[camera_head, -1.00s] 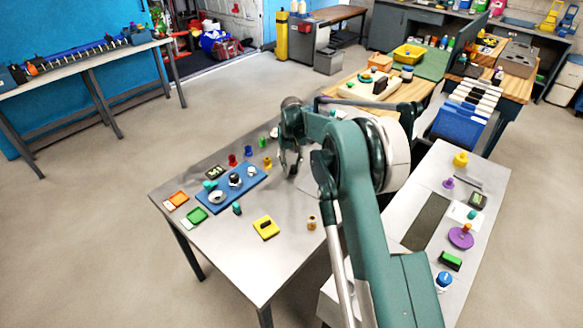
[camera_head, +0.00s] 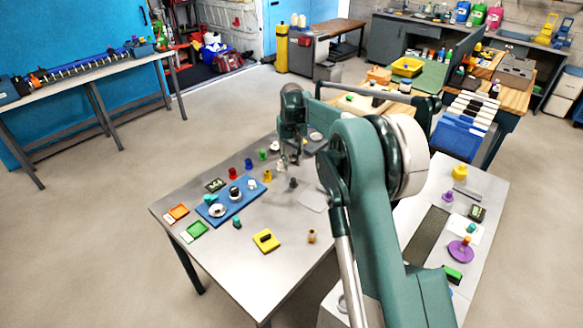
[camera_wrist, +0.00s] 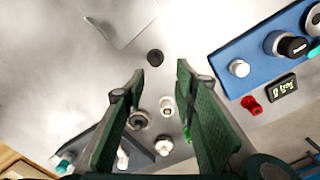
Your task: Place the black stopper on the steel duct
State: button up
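My gripper (camera_head: 289,162) is over the grey table; in the wrist view its two green fingers (camera_wrist: 162,73) are apart with nothing gripped between them. A dark round piece, seemingly the black stopper (camera_wrist: 155,57), sits on the table just beyond the fingertips. It seems to be the dark upright piece (camera_head: 293,183) below my gripper in the head view. A metallic ring-shaped piece with a dark centre (camera_wrist: 138,120), perhaps the steel duct, shows between the fingers farther down the wrist view, partly hidden by the left finger. I cannot tell for sure which piece is the duct.
A blue board (camera_head: 232,204) holds several round fittings, one black-topped (camera_wrist: 290,46). Red (camera_head: 233,173), blue and green small pieces stand near the table's back edge. A yellow block (camera_head: 266,240) and a brass piece (camera_head: 312,236) lie toward the front. The table between them is clear.

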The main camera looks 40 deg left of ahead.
jog(key=shift+r, duration=0.55)
jog(key=shift+w+r, duration=0.1)
dwell(0.6)
